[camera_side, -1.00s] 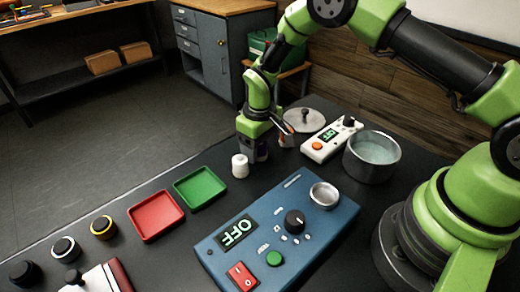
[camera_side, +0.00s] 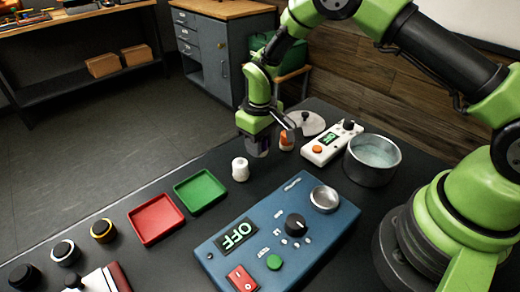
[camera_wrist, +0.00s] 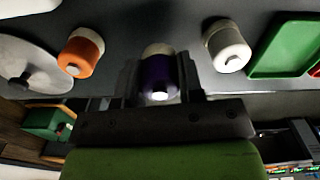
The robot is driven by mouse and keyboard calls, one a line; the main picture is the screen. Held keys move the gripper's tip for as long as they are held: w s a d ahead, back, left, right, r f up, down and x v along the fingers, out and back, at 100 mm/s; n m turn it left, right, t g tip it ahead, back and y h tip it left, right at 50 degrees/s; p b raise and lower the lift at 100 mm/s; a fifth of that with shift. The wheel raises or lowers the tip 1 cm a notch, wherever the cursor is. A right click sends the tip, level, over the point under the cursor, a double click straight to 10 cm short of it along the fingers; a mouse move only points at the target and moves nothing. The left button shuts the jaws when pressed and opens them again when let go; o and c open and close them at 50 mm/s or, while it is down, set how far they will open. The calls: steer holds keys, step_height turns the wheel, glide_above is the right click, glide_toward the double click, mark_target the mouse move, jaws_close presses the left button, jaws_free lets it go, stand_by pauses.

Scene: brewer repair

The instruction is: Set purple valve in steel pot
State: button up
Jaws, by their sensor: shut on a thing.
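The purple valve (camera_wrist: 158,76) is between the jaws of my gripper (camera_wrist: 160,85) in the wrist view, and the jaws are shut on it. In the side view my gripper (camera_side: 258,150) is over the far part of the black table, between the white valve and the orange valve, and it hides most of the purple valve. The steel pot (camera_side: 371,165) stands to the right, near my base, with pale liquid inside. My gripper is well to the left of the pot.
A white valve (camera_side: 240,169) and an orange valve (camera_side: 287,140) stand close on either side of my gripper. A blue OFF console (camera_side: 277,240), green tray (camera_side: 200,191) and red tray (camera_side: 156,218) are nearer.

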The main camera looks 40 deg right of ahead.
step_height(320, 180, up, 6)
steer(key=shift+f, duration=0.15)
steer(key=shift+s+d+r, duration=0.2)
steer(key=shift+d+r, duration=0.5)
steer(key=shift+r, duration=0.15)
steer(key=s+d+r+m, duration=0.1)
steer(key=s+d+m, duration=0.2)
steer(key=s+d, duration=0.65)
steer(key=shift+s+d+f+m, duration=0.55)
steer(key=shift+s+d, duration=0.4)
steer(key=shift+s, duration=0.55)
steer(key=shift+s+d+f+m, duration=0.55)
steer(key=shift+s+d, duration=0.35)
steer(key=shift+s, duration=0.65)
steer(key=shift+s+d+f+m, duration=0.4)
steer(key=shift+s+d+f, duration=0.4)
steer(key=shift+s, duration=0.7)
steer(key=shift+d+f, duration=0.15)
steer(key=shift+f, duration=1.4)
steer(key=shift+f, duration=0.1)
steer(key=shift+f, duration=1.15)
